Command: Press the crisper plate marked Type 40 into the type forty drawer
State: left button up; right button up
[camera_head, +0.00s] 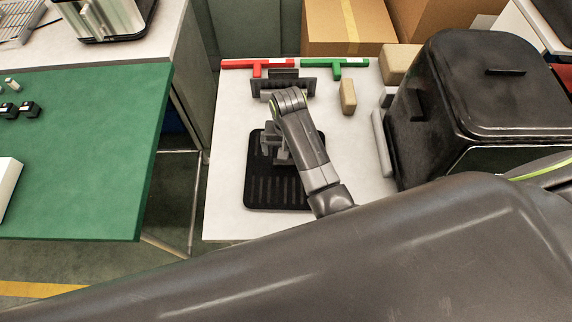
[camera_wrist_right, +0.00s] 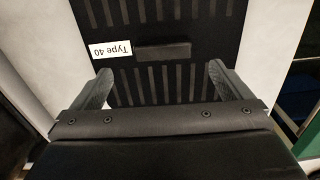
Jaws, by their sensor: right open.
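The crisper plate (camera_head: 262,192) is a flat black slotted plate lying on the white table. In the right wrist view the plate (camera_wrist_right: 205,45) carries a white label (camera_wrist_right: 110,50) reading "Type 40", upside down, beside a small raised black grip block (camera_wrist_right: 162,51). My right gripper (camera_head: 274,148) is over the far part of the plate. In the wrist view its fingers (camera_wrist_right: 157,82) are spread wide and empty, with the grip block ahead of the gap. No drawer marked type forty can be made out. My left gripper is not in view.
A large black fryer-like box (camera_head: 465,95) stands on the right of the white table (camera_head: 225,130). A dark upright holder (camera_head: 262,86), red (camera_head: 258,66) and green (camera_head: 335,66) T-shaped pieces and a tan block (camera_head: 348,96) lie behind. A green table (camera_head: 90,150) is left.

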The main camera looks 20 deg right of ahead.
aim_at(286, 162)
jog(key=shift+f, duration=0.8)
jog(key=shift+a+f+p, duration=0.1)
jog(key=shift+f+p, duration=0.3)
jog(key=shift+f, duration=0.35)
notch_tip(286, 162, down, 3)
jog(key=shift+s+a+p, duration=0.1)
jog(key=shift+p, duration=0.2)
jog(key=shift+f, duration=0.55)
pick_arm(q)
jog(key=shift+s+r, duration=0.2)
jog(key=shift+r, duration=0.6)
pick_arm(e)
jog(key=c, duration=1.2)
